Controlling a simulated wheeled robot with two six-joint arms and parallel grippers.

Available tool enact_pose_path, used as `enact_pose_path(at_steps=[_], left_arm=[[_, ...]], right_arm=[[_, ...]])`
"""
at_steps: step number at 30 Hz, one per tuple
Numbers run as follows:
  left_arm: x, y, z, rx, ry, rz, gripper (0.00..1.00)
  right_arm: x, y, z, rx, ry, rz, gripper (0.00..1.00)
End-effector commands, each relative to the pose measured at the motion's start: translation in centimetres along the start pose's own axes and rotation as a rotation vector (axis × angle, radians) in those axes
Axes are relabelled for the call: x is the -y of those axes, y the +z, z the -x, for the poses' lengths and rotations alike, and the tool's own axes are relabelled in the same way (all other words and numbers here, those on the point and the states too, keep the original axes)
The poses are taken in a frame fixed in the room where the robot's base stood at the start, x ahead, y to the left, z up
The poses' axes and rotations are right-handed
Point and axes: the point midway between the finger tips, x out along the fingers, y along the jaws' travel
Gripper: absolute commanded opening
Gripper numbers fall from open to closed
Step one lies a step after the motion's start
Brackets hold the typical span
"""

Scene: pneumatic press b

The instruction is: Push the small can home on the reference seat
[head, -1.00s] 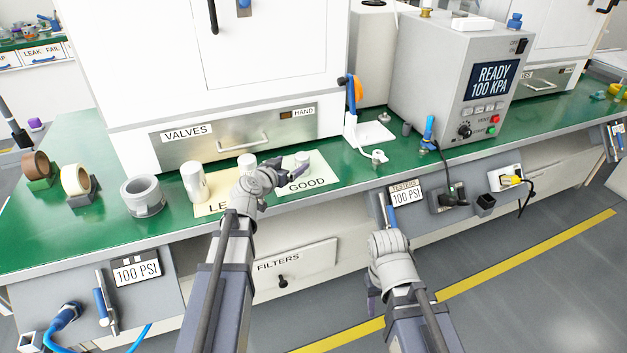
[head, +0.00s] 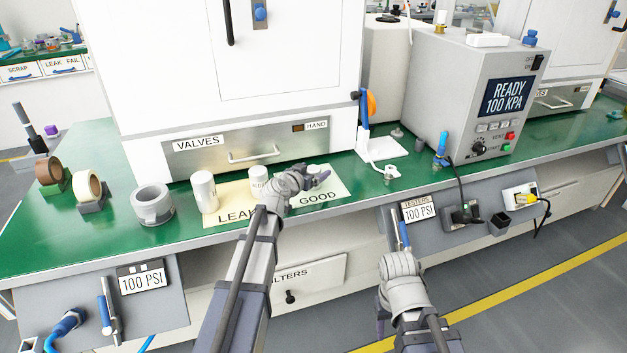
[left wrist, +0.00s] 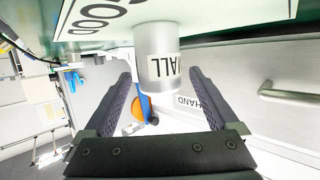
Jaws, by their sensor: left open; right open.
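The small can (left wrist: 160,50) is a pale grey cylinder with a partly visible label ending in "ALL". It stands on the GOOD card (head: 325,196), which appears at the top of the left wrist view. My left gripper (head: 318,178) is open over that card. In the left wrist view its fingers (left wrist: 158,77) lie either side of the can, with a gap on each side. In the head view the can (head: 313,169) is mostly hidden by the gripper. My right gripper (head: 381,320) is open and low, in front of the bench. I cannot tell which fixture is the reference seat.
Two white cans (head: 204,191) (head: 258,176) stand on or beside the LEAK card (head: 232,212). A grey ring (head: 152,205) is further left. A white stand (head: 382,149) with a hose and small metal fitting is at right. The VALVES drawer (head: 240,150) is close behind.

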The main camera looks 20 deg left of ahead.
Motion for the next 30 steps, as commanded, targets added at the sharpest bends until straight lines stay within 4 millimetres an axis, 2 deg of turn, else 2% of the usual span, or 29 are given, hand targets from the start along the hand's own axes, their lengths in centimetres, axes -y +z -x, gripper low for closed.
enact_pose_path(at_steps=[1,7,30], left_arm=[[0.03,0.04,-0.53,0.0,0.0,-0.001,0.93],[0.0,-0.01,-0.39,0.0,-0.001,0.0,0.93],[0.01,0.01,-0.36,0.0,-0.001,0.0,0.07]], right_arm=[[0.01,-0.01,-0.2,0.0,0.0,0.0,0.5],[0.0,-0.01,-0.1,0.0,0.0,0.0,0.5],[0.0,-0.01,-0.1,0.0,0.0,0.0,0.5]])
